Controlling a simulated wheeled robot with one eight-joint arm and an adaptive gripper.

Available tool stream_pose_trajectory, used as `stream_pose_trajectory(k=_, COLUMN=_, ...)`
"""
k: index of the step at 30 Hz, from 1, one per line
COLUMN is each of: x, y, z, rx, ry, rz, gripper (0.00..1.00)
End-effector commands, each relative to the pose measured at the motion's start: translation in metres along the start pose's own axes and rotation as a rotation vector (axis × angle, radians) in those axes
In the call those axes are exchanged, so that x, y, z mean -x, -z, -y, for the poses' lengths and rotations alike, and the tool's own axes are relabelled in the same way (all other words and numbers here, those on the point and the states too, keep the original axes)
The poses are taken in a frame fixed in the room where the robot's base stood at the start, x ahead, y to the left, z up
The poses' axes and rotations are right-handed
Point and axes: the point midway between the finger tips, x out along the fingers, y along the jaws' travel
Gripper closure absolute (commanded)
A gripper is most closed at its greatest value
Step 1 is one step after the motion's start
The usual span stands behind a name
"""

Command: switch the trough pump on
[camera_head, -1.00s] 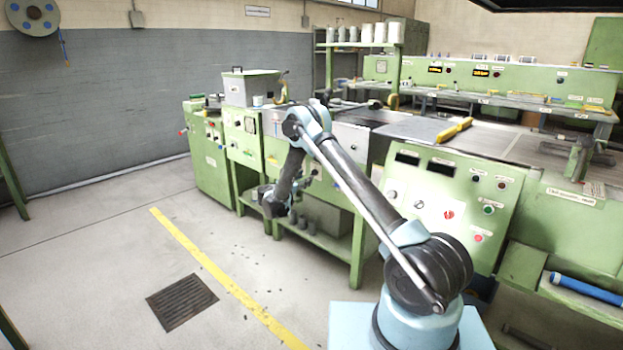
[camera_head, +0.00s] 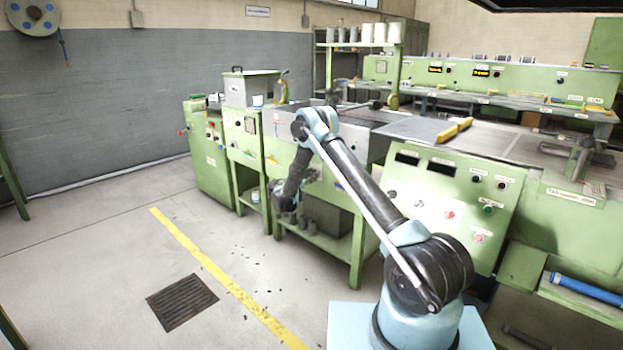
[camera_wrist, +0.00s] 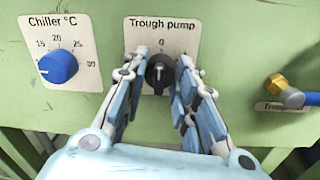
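The trough pump switch is a black rotary knob (camera_wrist: 159,72) on a white plate (camera_wrist: 186,28) marked "Trough pump", with a "0" above it. Its light pointer mark seems to point up toward the 0. The plate's lower part is hidden by my fingers. My gripper (camera_wrist: 161,68) has one fingertip on each side of the knob, with the knob between them; I cannot tell whether the pads touch it. In the head view my gripper (camera_head: 284,204) is at the front of the green machine (camera_head: 284,155), small and dark; the knob cannot be made out there.
A blue chiller knob (camera_wrist: 58,67) on its own plate is left of the switch. A brass and blue fitting (camera_wrist: 285,92) sticks out at the right. Below the panel is an open green shelf (camera_head: 325,238). The floor in front, with a grate (camera_head: 182,302), is clear.

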Motion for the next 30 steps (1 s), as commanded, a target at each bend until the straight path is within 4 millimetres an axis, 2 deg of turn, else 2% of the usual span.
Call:
stream_pose_trajectory(k=14, x=-0.0002, y=0.0004, z=0.0001, rx=-0.077, ry=-0.001, rz=0.004, gripper=0.97)
stream_pose_trajectory(k=30, x=-0.0003, y=0.0014, z=0.0007, rx=-0.535, ry=-0.004, rz=0.027, gripper=0.97)
